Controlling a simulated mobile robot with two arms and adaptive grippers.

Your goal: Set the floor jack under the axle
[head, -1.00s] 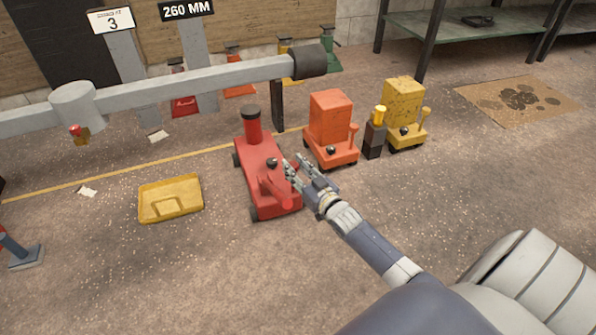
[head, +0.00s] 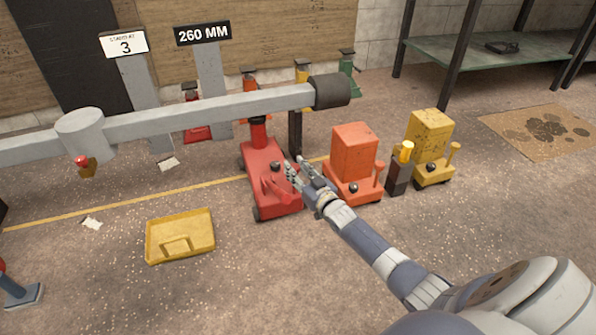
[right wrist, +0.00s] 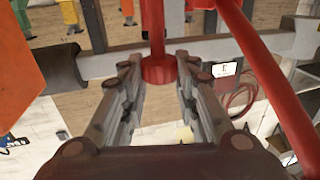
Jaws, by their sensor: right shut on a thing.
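The red floor jack (head: 257,165) stands on the floor below the grey axle beam (head: 215,112). In the right wrist view, the fingers (right wrist: 160,100) flank a red rod with a round red end (right wrist: 158,70). My left gripper is out of view.
An orange machine (head: 354,155), a dark post with a yellow top (head: 399,170) and a yellow machine (head: 432,145) stand close on the right. A yellow tray (head: 180,255) lies at front left.

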